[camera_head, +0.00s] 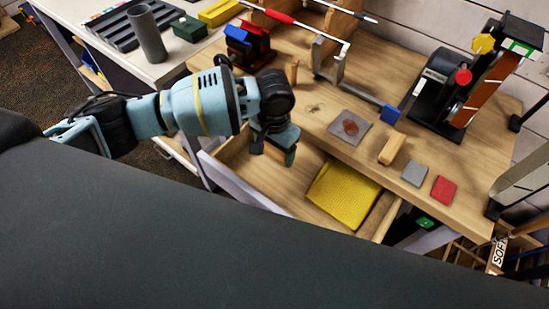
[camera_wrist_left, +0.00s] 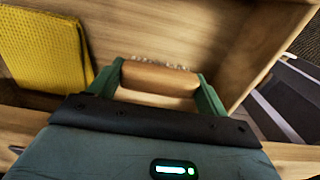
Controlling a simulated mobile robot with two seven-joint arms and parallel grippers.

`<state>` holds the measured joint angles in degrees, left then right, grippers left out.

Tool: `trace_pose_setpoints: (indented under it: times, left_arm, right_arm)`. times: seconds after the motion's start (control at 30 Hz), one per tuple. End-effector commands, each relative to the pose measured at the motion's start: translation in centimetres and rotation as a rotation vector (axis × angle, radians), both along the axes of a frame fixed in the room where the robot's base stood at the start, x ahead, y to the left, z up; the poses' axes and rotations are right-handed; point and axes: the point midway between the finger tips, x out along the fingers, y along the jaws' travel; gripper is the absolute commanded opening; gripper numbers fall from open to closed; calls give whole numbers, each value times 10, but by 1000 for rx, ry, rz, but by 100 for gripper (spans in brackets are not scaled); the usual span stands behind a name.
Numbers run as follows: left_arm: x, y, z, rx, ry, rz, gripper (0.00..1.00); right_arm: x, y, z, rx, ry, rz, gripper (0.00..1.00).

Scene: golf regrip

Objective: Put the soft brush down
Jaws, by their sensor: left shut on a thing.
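My left gripper (camera_head: 273,154) points down into the open wooden drawer (camera_head: 232,180) below the bench top. In the left wrist view, its green fingers (camera_wrist_left: 160,88) are shut on the soft brush (camera_wrist_left: 158,78), gripping its rounded wooden body at both ends. Pale bristles show along the brush's far edge, above the bare drawer floor. I cannot tell whether the brush touches the floor. In the head view the gripper mostly hides it. My right gripper is not in view.
A folded yellow cloth (camera_head: 342,193) lies in the drawer, right of the gripper. On the bench (camera_head: 325,105) are a stained grey plate (camera_head: 350,128), a wooden block (camera_head: 392,148), grey (camera_head: 414,172) and red (camera_head: 444,189) pads, and a belt machine (camera_head: 435,88).

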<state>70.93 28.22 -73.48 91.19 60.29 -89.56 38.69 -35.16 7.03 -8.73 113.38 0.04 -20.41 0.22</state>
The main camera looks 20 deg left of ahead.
Motion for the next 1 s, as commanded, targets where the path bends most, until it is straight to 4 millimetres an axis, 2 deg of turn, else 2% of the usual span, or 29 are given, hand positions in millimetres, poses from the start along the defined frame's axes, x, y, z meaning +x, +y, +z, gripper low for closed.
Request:
trace_pose_setpoints:
  times: [0.13, 0.4, 0.9, 0.93, 1.0]
  left_arm:
    - [0, 0, -7, 0, 1, 1, 54]
    - [0, 0, -46, 1, 2, 0, 54]
    - [0, 0, -52, 0, -1, 0, 54]
    - [0, 0, -52, 1, -1, 0, 81]
    - [0, 0, -52, 1, -1, 0, 90]
  right_arm:
    - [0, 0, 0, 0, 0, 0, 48]
    - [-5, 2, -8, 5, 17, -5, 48]
    - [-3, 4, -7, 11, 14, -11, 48]
    - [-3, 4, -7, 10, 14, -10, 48]
    - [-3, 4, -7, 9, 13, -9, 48]
